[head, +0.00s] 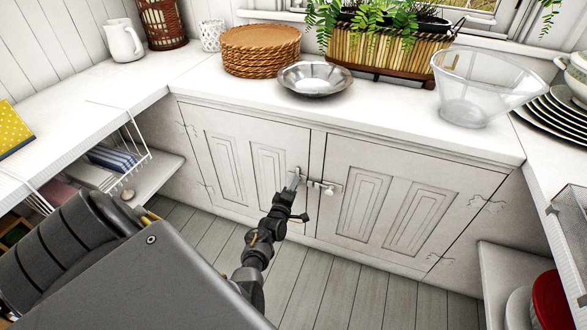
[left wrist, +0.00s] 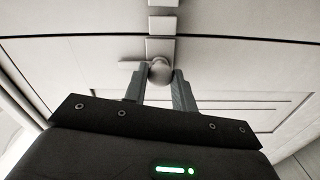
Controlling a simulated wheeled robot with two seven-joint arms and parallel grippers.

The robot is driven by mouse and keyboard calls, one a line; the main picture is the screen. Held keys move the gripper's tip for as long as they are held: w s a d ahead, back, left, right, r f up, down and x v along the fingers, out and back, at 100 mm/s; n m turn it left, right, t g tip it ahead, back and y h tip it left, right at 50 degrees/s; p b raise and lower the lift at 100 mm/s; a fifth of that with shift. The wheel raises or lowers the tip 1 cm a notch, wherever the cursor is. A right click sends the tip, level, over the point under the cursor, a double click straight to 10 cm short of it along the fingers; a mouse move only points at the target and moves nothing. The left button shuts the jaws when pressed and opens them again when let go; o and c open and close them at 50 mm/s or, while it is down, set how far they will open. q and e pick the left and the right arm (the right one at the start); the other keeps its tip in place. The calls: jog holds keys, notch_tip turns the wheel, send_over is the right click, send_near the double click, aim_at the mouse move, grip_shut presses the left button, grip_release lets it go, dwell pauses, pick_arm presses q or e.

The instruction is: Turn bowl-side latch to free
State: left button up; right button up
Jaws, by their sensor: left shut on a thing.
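The cabinet has two white panelled doors, the left door (head: 232,155) and the right door (head: 385,205), both closed. A small metal latch with plates (left wrist: 160,48) and a round knob (left wrist: 160,72) sits at the door seam. In the head view a latch knob (head: 328,189) shows just right of the seam. My left gripper (head: 297,178) is at the left door's edge, its fingers shut on the round knob, one on each side in the left wrist view (left wrist: 160,85). In the head view the gripper partly hides the held knob. My right gripper is not in view.
On the counter (head: 205,85) above stand a metal bowl (head: 315,79), woven plates (head: 260,50), a planter (head: 388,48) and a glass bowl (head: 475,85). The floor (head: 350,275) before the doors is clear.

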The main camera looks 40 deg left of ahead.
pick_arm(q)
jog(key=o, duration=1)
jog(key=p+v, duration=0.2)
jog(key=v, duration=0.8)
jog(key=shift+s+d, duration=0.2)
jog(key=shift+s, duration=0.15)
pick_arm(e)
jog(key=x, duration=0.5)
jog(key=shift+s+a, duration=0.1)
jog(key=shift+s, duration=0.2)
